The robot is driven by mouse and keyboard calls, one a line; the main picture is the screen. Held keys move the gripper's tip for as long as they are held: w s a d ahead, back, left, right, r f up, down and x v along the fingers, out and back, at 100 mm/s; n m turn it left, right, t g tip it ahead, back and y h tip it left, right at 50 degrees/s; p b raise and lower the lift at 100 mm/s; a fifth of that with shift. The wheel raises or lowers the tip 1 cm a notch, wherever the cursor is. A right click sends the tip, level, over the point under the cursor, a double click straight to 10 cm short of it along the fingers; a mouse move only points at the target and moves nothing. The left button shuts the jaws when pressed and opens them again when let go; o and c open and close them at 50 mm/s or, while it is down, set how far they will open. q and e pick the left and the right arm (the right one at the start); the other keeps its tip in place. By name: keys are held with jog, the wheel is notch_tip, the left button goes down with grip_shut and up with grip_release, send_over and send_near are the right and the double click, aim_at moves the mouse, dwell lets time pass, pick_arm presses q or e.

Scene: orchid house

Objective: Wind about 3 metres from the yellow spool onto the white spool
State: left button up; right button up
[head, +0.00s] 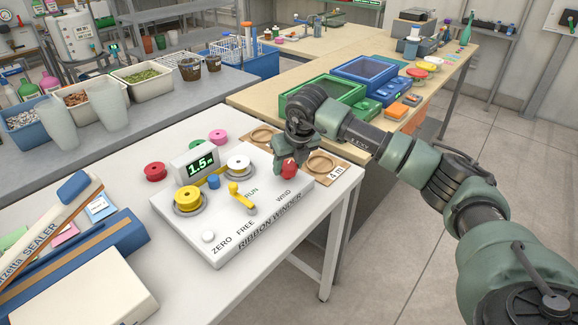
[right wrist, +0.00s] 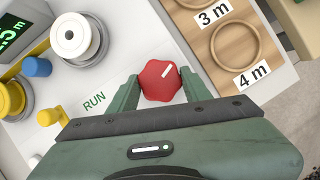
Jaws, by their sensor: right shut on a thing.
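The white ribbon winder (head: 222,250) stands on the white table. Its yellow spool (head: 188,198) is at the left and its white spool (head: 238,165) is behind it to the right. A blue post (head: 213,181) stands between them. The display (head: 195,163) reads 1.5 m. A yellow lever (head: 241,197) stands near the words FREE and RUN; I cannot tell its setting. My right gripper (right wrist: 160,85) is shut on the red knob (right wrist: 159,80), which has a white mark and sits by the word WIND. The red knob also shows in the head view (head: 288,169). My left gripper is out of view.
A wooden board (head: 336,177) with rings marked 3 m and 4 m lies behind the winder. Red (head: 155,171), pink (head: 218,136) and green spools stand behind it.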

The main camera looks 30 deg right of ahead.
jog(key=m, duration=0.2)
jog(key=m+h+b, duration=0.1)
jog(key=m, duration=0.1)
jog(key=shift+w+a+m+h, duration=0.1)
jog(key=shift+a+m+h, duration=0.05)
jog(key=shift+m+h, duration=0.15)
jog(key=shift+r+m+g+h+b, duration=0.1)
jog(key=shift+m+g+h+b, duration=0.55)
jog(key=shift+m, duration=0.95)
jog(key=o, duration=1.3)
jog(key=shift+o, duration=0.2)
jog(key=b+v, duration=0.1)
jog(key=v, duration=0.6)
jog(key=shift+r, duration=0.4)
jog(key=shift+a+f, duration=0.1)
